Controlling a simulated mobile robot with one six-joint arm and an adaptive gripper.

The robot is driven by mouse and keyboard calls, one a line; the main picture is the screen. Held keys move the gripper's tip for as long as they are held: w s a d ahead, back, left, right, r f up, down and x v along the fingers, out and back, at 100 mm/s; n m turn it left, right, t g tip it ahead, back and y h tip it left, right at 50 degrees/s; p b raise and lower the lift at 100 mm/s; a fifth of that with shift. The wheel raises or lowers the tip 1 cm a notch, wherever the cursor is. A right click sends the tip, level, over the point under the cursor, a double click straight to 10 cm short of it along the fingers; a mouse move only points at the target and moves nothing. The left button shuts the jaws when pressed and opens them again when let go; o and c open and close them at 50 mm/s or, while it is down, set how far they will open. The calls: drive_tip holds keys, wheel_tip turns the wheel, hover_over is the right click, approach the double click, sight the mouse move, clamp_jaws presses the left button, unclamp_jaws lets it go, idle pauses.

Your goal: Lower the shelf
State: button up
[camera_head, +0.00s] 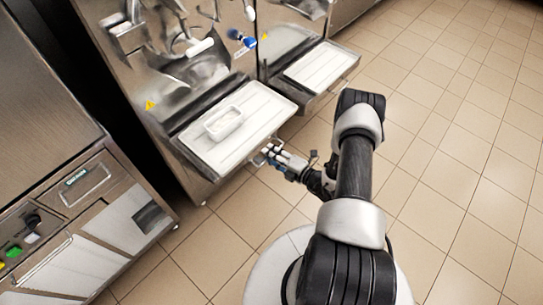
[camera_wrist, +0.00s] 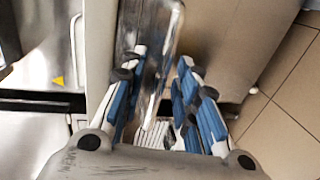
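The shelf (camera_head: 258,107) juts out level from the front of the nearer batch freezer, with a white ribbed top and a steel edge. A small white rectangular container (camera_head: 223,123) stands on it. My gripper (camera_head: 270,153) is at the shelf's front edge, toward its right side. In the wrist view, the blue-padded fingers of my gripper (camera_wrist: 160,95) are spread apart. A shiny steel edge, seemingly the shelf's (camera_wrist: 158,62), lies between them, nearer the left finger. Whether a finger touches it is not clear.
A second freezer with a similar white-topped shelf (camera_head: 320,66) stands to the right. A steel machine with coloured knobs (camera_head: 75,225) stands at the left. The tiled floor (camera_head: 450,150) at the right is clear.

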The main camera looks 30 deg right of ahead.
drive_tip(key=shift+w, duration=0.15)
clamp_jaws()
idle(0.4)
idle(0.4)
